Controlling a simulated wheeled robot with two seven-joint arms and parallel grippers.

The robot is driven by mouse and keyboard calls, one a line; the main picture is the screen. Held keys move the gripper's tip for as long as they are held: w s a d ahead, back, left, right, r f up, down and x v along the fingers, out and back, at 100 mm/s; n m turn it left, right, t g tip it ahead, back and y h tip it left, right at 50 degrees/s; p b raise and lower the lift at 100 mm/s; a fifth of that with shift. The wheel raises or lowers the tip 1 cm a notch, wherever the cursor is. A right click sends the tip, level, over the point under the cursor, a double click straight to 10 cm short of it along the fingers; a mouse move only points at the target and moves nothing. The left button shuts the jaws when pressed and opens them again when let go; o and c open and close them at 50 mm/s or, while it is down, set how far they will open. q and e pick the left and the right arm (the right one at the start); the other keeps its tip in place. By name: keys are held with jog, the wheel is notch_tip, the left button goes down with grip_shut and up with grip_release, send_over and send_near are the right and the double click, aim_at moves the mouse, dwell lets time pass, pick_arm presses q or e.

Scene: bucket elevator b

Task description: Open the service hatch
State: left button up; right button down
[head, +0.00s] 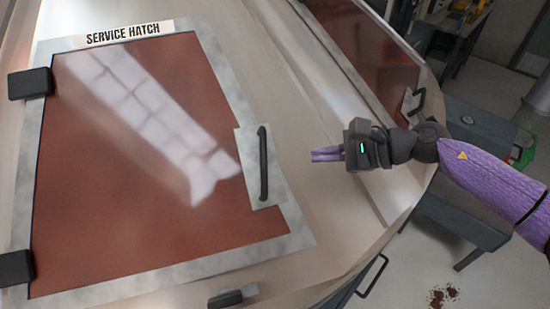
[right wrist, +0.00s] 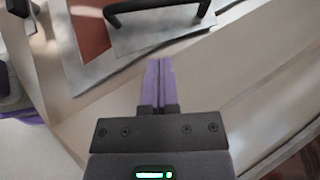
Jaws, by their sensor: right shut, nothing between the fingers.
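The service hatch (head: 120,225) is a reddish-brown panel in a grey metal frame, under a "SERVICE HATCH" label (head: 123,32). It looks closed, with two black hinges on its left side. Its black bar handle (head: 263,165) stands on a pale plate at the right edge. My right gripper (head: 314,155) is to the right of the handle, pointing left at it, with a gap between. In the right wrist view its purple fingers (right wrist: 158,80) are together and empty, and the handle (right wrist: 160,10) shows beyond them at the top. My left gripper is not in view.
A second reddish panel (head: 365,40) with its own black handle (head: 414,102) lies at the upper right. A black latch or handle (head: 232,296) sits below the hatch. A grey bench (head: 465,210) stands on the floor at right.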

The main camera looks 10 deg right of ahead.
jog(key=p, duration=0.3)
send_over(274, 176)
jog(key=f, duration=0.3)
jog(key=shift+s+d+f, duration=0.2)
jog(key=shift+s+d, duration=0.05)
jog(key=shift+d, duration=0.15)
jog(key=shift+w+a+f, duration=0.2)
jog(key=shift+a+f, duration=0.1)
jog(key=shift+a, duration=0.1)
